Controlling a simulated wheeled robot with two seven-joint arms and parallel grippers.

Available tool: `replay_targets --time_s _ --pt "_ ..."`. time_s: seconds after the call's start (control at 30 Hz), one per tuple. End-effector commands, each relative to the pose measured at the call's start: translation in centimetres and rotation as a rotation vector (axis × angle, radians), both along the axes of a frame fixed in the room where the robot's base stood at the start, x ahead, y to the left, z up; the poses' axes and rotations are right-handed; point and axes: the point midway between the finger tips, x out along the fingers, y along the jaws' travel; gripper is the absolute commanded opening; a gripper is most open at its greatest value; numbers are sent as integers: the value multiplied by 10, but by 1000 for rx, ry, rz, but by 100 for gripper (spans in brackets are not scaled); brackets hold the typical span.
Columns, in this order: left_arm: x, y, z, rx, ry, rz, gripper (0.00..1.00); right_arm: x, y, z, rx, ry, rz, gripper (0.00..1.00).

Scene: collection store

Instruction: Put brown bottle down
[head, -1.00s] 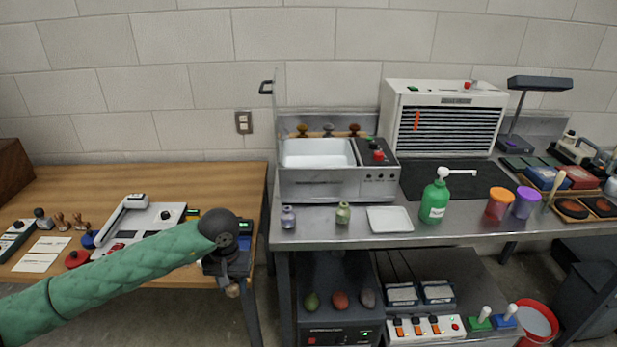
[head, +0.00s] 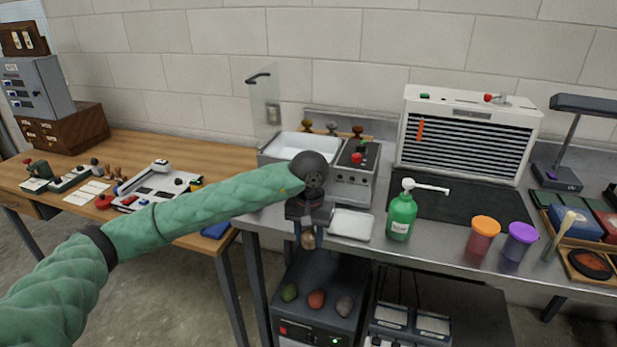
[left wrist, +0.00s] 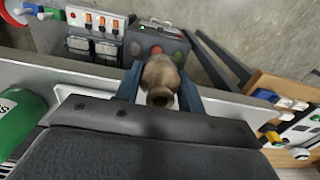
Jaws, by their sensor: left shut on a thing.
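My left gripper (head: 307,228) points down at the front edge of the steel bench, just left of the white tray (head: 351,225). It is shut on the small brown bottle (head: 308,241), whose lower part shows below the fingers. In the left wrist view the brown bottle (left wrist: 161,74) sits between the two blue-grey fingers, its neck and dark mouth toward the camera. Whether the bottle touches the bench cannot be told. My right gripper is not in view.
A green pump bottle (head: 400,217) stands right of the tray, then an orange-lidded jar (head: 482,236) and a purple-lidded jar (head: 519,242). A steel sink unit (head: 352,183) stands behind the gripper. A clear guard (head: 265,105) rises at the left. Free bench is narrow here.

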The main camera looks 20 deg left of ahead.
Motion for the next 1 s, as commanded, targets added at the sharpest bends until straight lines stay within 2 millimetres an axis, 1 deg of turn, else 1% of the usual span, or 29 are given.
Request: replay_targets --time_s 0.03,0.1,0.17,0.3,0.47,0.57,0.67,0.7,0.8,0.9,1.0 --pt "13 -6 14 -2 -6 -1 14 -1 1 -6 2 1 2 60" --pt "30 -13 33 0 -6 2 14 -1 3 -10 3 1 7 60" --pt "45 -17 50 -1 -6 8 14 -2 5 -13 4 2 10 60" --pt "83 -25 89 0 -6 36 14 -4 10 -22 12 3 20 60" --pt "129 -29 136 0 -5 102 14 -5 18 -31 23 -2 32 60" --pt "157 -28 163 -1 -5 186 14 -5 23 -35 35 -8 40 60" --pt "183 -24 188 -1 -3 321 14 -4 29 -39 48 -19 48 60" --pt "194 -22 198 -1 -3 395 14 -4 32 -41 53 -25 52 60" --pt "216 -15 217 -1 -3 604 14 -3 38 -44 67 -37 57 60" --pt "234 -6 230 0 -3 812 14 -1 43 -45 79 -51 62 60" --pt "248 2 236 0 -3 1024 14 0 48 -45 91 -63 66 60"
